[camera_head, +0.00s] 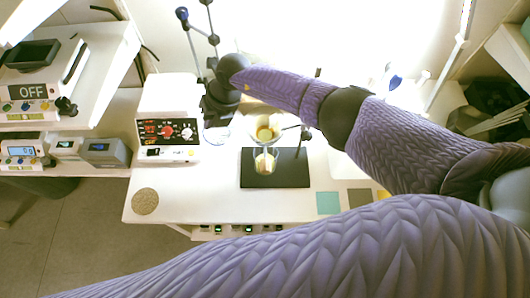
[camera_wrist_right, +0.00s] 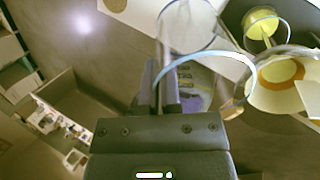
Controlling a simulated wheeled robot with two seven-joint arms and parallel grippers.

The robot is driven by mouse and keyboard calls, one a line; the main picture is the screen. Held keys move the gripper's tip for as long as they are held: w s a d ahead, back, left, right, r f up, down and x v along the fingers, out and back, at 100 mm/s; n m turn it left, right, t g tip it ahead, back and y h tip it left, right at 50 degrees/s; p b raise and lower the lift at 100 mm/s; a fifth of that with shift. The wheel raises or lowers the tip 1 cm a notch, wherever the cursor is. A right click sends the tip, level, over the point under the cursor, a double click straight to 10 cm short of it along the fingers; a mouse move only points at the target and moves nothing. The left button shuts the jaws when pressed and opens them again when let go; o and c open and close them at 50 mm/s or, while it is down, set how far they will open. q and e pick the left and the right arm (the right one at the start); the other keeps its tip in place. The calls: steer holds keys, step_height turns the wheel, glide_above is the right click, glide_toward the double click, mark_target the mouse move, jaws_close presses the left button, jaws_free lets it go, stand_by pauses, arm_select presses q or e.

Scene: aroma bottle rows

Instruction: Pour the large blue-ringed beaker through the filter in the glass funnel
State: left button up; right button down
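My right gripper (camera_head: 217,112) comes in from the right and hangs over the table, just left of the glass funnel (camera_head: 277,134). In the right wrist view its fingers (camera_wrist_right: 168,78) are close together at the clear beaker with the blue ring (camera_wrist_right: 205,58), and appear shut on its wall. The beaker (camera_head: 217,134) is beside the funnel in the head view. The funnel holds a filter (camera_head: 265,133) with a brown-yellow patch, also visible in the right wrist view (camera_wrist_right: 283,75). Below it stands a glass vessel (camera_head: 265,163) with pale yellow contents. My left gripper is out of view.
The vessel stands on a black base plate (camera_head: 292,176). A hotplate-like device (camera_head: 168,132) is at the left, with a round cork mat (camera_head: 145,201) in front. A stand clamp (camera_head: 304,135) is by the funnel.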

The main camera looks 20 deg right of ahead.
mark_target(205, 135)
stand_by(0.3)
steer(key=a+f+h+b, duration=0.1)
steer(key=b, duration=0.1)
steer(key=a+f+h+b, duration=0.1)
steer(key=b, duration=0.1)
steer(key=shift+w+f+g+b, duration=0.3)
steer(key=shift+b, duration=0.1)
steer(key=a+h+b, duration=0.1)
steer(key=b, duration=0.2)
steer(key=f+h+b, duration=0.1)
steer(key=b, duration=0.3)
steer(key=shift+w+a+g+h, duration=0.2)
steer(key=shift+a+g+h, duration=0.1)
steer(key=shift+a, duration=0.1)
